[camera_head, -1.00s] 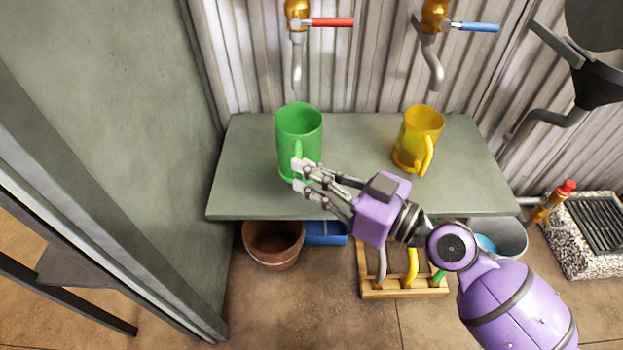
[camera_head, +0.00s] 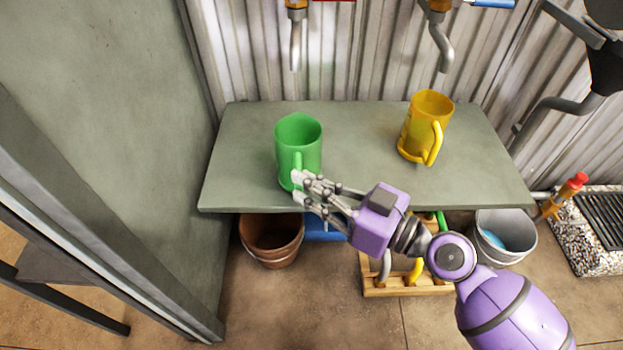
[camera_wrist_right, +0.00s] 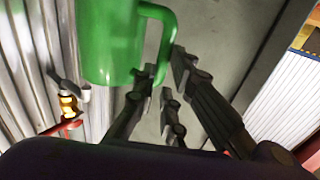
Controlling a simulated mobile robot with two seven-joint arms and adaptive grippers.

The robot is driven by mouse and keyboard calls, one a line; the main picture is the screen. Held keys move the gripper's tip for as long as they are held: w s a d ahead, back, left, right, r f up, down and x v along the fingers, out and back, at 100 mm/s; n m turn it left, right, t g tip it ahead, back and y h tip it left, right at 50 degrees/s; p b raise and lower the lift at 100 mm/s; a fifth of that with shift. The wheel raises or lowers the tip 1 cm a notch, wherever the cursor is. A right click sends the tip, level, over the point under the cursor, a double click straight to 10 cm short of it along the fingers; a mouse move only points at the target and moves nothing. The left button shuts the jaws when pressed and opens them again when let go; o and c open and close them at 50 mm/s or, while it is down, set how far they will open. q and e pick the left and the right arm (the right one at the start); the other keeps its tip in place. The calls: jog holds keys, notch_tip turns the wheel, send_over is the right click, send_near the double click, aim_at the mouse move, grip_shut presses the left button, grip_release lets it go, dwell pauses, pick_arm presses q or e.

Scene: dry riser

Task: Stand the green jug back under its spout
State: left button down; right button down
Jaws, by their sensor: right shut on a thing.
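The green jug (camera_head: 308,150) is upright over the left part of the shelf, near its front edge. Whether its base touches the shelf is unclear. My right gripper (camera_head: 301,186) is shut on its handle, which faces the front; the fingers hide part of the handle. In the right wrist view the jug (camera_wrist_right: 108,40) is at the upper left, with the fingers (camera_wrist_right: 155,82) at the handle's lower part. The grey left spout (camera_head: 296,48) hangs at the wall behind the jug, roughly in line with it. My left gripper is out of view.
A yellow jug (camera_head: 424,125) stands at the right of the shelf (camera_head: 355,150), in front of the right spout (camera_head: 442,50). A wall (camera_head: 120,130) bounds the left. Below are a terracotta pot (camera_head: 270,245) and a metal bucket (camera_head: 508,232). The middle shelf is clear.

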aim_at(307, 159)
jog(key=shift+w+r+b, duration=0.1)
jog(key=shift+w+b, duration=1.1)
jog(key=shift+w, duration=1.65)
jog(key=shift+w+b, duration=0.75)
jog(key=shift+w, duration=1.1)
jog(key=shift+b, duration=0.35)
